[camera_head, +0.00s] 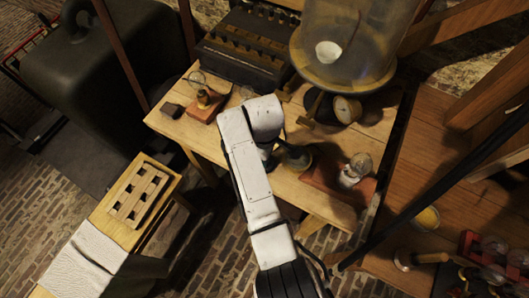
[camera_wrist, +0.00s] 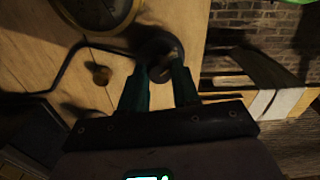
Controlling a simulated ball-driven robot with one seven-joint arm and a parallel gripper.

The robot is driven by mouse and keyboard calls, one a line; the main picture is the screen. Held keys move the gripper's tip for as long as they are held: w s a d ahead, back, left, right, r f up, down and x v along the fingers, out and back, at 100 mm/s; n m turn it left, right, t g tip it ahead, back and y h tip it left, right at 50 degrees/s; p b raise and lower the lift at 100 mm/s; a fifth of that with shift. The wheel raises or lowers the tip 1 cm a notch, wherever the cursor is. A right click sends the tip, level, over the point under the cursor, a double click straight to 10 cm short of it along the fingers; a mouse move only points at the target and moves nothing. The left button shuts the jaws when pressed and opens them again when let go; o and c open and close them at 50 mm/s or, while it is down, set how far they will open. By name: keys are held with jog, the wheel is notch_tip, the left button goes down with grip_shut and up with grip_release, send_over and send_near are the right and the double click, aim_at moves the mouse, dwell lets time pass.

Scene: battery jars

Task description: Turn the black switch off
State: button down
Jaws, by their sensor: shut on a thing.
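My gripper (camera_wrist: 160,70) shows in the wrist view with its two teal fingers on either side of a small dark, rounded piece, which I take to be the black switch (camera_wrist: 153,45). The fingers are shut on it, and they hide part of it, so its on or off position cannot be told. In the head view my white arm reaches over the wooden table, and its end covers most of the switch area.
A round gauge (camera_head: 347,109) stands beside a large glass jar (camera_head: 350,45). A bulb on a reddish base (camera_head: 358,170) sits right of my arm. A cable runs near my fingers.

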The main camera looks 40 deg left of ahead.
jog(key=shift+a+r+n, duration=0.1)
jog(key=shift+n, duration=0.5)
jog(key=c, duration=0.8)
grip_release()
notch_tip(320, 180, up, 11)
jog(key=shift+f+b, duration=0.15)
jog(key=shift+b, duration=0.25)
